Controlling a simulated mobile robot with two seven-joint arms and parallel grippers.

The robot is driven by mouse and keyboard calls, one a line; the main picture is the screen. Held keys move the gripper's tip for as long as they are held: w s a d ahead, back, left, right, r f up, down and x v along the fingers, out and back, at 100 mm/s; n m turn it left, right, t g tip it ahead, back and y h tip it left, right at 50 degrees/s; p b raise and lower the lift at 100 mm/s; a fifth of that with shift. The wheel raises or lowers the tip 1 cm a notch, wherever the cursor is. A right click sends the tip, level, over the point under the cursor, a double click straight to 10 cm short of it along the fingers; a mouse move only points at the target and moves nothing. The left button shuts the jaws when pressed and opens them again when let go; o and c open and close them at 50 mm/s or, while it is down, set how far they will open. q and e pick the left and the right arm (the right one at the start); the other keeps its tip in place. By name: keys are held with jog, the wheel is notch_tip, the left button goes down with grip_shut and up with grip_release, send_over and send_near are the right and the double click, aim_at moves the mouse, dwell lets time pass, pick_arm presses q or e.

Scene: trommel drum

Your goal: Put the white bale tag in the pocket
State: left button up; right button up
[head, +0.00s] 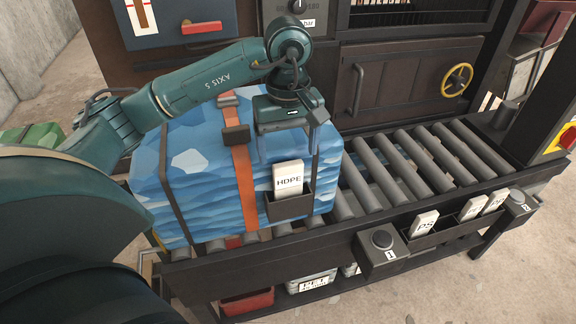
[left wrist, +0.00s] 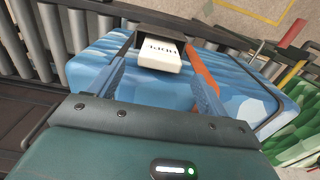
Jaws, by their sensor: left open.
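The white bale tag (head: 288,179), lettered HDPE, stands upright in the dark pocket (head: 290,208) on the front of the blue bale (head: 220,195). Its upper part sticks out above the pocket's rim. In the left wrist view the tag (left wrist: 158,60) lies between my finger ends, with the dark pocket (left wrist: 143,40) behind it. My left gripper (head: 289,158) is open just above the tag, one finger on each side with a gap visible. It holds nothing. My right gripper is in neither view.
An orange strap (head: 242,175) and dark bands wrap the bale, which sits on a roller conveyor (head: 395,165). A rail holder with other white tags, one PS (head: 424,223), is at the right. A red bin (head: 247,302) is below. The rollers right of the bale are clear.

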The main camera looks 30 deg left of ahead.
pick_arm(q)
notch_tip(320, 180, up, 6)
jog(key=shift+f, duration=0.2)
dwell(0.3)
